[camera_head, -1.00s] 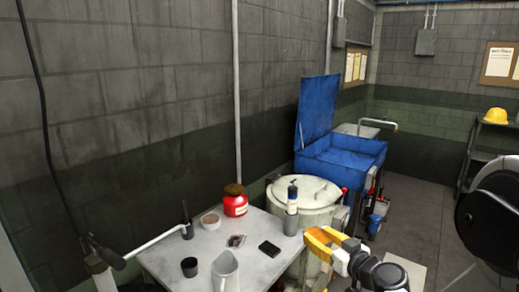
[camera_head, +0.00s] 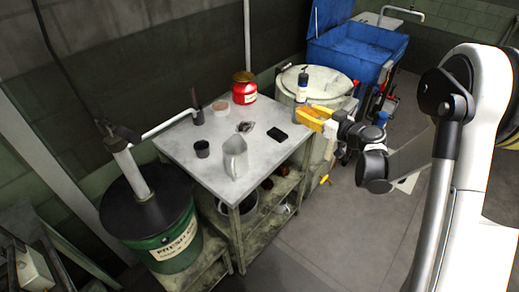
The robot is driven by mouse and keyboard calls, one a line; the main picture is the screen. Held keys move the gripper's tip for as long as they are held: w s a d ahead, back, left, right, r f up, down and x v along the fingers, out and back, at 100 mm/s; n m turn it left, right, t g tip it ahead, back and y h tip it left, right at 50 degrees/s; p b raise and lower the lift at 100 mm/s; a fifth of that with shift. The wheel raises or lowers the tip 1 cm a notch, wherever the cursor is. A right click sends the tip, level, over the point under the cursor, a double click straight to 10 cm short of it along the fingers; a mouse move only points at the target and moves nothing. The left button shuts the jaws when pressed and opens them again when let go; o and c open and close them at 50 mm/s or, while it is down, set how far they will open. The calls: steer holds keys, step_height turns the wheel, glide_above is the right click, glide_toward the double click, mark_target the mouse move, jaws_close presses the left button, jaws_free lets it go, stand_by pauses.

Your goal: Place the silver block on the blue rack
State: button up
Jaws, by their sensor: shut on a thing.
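My gripper (camera_head: 306,118), with yellow-orange fingers, is at the right edge of the grey worktable, near the white drum. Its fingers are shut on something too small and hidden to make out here. I cannot pick out a silver block for sure. A large blue tub (camera_head: 352,50) with its lid open stands at the back right, behind the drum. I cannot tell whether it is the blue rack, and no other blue rack shows.
A green drum (camera_head: 172,248) is at the left. Open floor (camera_head: 345,235) lies right.

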steer(key=w+a+f+n+g+y, duration=0.2)
steer(key=w+a+f+n+y, duration=0.1)
steer(key=w+a+f, duration=0.4)
steer(key=shift+w+f+g, duration=0.3)
steer(key=shift+w+f, duration=0.05)
steer(key=shift+w, duration=0.65)
steer(key=b, duration=0.4)
glide_above(260, 151)
steer(key=f, duration=0.7)
steer(key=shift+w+d, duration=0.15)
steer(key=shift+w, duration=0.15)
steer(key=f, duration=0.1)
steer(key=f+b, duration=0.2)
steer(key=shift+s+a+f, duration=0.1)
steer(key=shift+s+a, duration=0.05)
steer(key=shift+a, duration=0.1)
steer(key=shift+f, duration=0.2)
steer(key=shift+f+b, duration=0.1)
steer(key=shift+b, duration=0.25)
